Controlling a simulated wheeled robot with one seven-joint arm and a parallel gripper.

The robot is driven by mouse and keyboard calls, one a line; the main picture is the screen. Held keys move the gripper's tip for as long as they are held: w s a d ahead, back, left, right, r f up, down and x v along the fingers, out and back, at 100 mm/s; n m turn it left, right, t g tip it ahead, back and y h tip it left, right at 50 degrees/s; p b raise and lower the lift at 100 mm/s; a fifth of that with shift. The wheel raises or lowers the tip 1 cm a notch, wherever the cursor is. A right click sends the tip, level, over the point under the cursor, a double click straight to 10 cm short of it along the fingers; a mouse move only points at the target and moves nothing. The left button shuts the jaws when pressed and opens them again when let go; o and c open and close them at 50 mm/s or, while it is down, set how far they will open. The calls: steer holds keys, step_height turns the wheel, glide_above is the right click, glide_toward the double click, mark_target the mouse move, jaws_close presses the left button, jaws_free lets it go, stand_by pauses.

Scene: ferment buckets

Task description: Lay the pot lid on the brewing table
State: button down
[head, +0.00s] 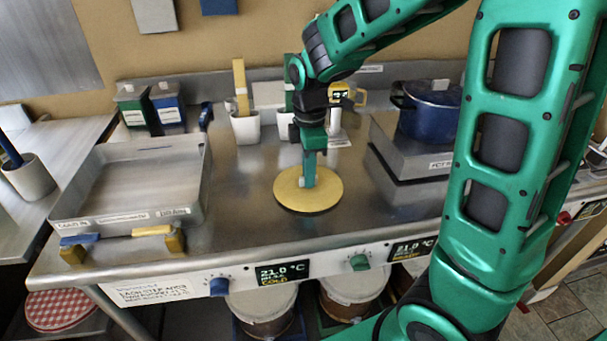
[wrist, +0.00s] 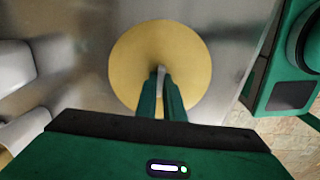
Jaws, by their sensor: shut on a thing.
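The pot lid (head: 325,193) is a flat yellow disc with a dark rim underneath, at the middle of the brewing table (head: 250,220). It lies level, on or just above the steel top; I cannot tell whether it touches. My gripper (head: 309,184) points straight down at the lid's centre and is shut on its small knob, which the fingers mostly hide. In the wrist view the lid (wrist: 135,60) shows as a full disc beyond the gripper (wrist: 161,85), with both fingers close together at its centre.
A shallow metal tray (head: 205,185) stands at the left. A blue pot (head: 430,115) sits on a raised steel unit at the right. White cups (head: 245,127) with tools stand behind the lid. Bare steel surrounds the lid in front and at both sides.

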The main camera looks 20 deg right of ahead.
steer(key=c, duration=1.9)
jaws_free()
steer(key=shift+o, duration=0.2)
step_height(320, 180, up, 12)
steer(key=s+d+f+m, duration=0.3)
steer(key=s+d+m, duration=0.5)
steer(key=s+m, duration=0.3)
steer(key=s+d+f+m, duration=0.4)
steer(key=s+d+m, duration=0.4)
steer(key=s+m, duration=0.3)
steer(key=shift+s+d+f, duration=0.2)
steer(key=shift+s+f, duration=0.05)
steer(key=shift+s, duration=0.95)
